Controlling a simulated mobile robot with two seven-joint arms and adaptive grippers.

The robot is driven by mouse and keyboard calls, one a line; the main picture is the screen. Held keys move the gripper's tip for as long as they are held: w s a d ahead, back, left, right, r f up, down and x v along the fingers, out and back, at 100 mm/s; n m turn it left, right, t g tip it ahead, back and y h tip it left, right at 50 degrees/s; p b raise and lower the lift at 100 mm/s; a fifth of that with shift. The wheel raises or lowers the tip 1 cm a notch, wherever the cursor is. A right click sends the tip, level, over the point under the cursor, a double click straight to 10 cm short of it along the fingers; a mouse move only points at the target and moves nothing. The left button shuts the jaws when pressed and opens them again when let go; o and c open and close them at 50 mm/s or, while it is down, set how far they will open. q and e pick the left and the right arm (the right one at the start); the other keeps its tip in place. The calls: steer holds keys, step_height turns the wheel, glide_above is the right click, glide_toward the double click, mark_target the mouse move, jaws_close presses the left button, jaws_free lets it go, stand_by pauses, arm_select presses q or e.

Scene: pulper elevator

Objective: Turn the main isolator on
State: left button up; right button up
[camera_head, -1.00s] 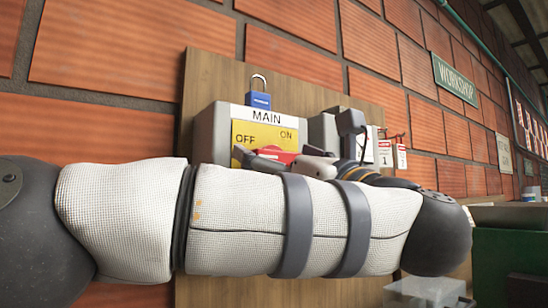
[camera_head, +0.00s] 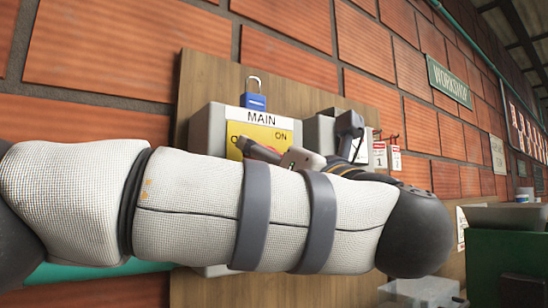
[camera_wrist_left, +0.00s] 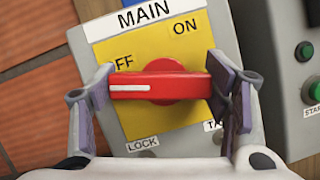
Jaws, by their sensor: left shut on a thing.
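The main isolator is a grey box (camera_head: 205,130) on a wooden board, with a yellow plate (camera_wrist_left: 185,42) marked OFF, ON and LOCK under a MAIN label. Its red rotary handle (camera_wrist_left: 160,88) lies roughly level across the plate in the left wrist view. The handle's white mark is at its left end, just below OFF. My left gripper (camera_wrist_left: 165,95) has one finger at each end of the handle and is shut on it. In the head view my left forearm hides the lower box and most of the handle. My right gripper is not in view.
A blue padlock (camera_head: 253,100) sits at the top of the isolator box. A second grey box with a green button (camera_wrist_left: 304,50) stands close on the right. Red-and-white tags (camera_head: 380,155) hang beside it. A green machine (camera_head: 505,265) is at the lower right.

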arm_select(q)
steer(key=m+h, duration=0.2)
steer(key=m, duration=0.3)
steer(key=m+h, duration=0.2)
steer(key=m, duration=0.2)
steer(key=shift+w+r+m, duration=0.1)
steer(key=shift+r+m, duration=0.1)
steer(key=shift+m, duration=0.2)
steer(key=m+h, duration=0.1)
steer(key=m, duration=0.3)
steer(key=shift+g+h, duration=0.3)
steer(key=shift+h, duration=0.1)
steer(key=shift+w+d+m+g+h, duration=0.15)
steer(key=shift+m+g, duration=0.15)
steer(key=shift+m, duration=0.55)
steer(key=shift+s+m+g+h, duration=0.15)
steer(key=shift+m+g, duration=0.15)
steer(key=shift+m, duration=0.55)
steer(key=shift+w, duration=0.1)
steer(key=o, duration=1.2)
steer(key=shift+f, duration=0.1)
steer(key=shift+c, duration=0.2)
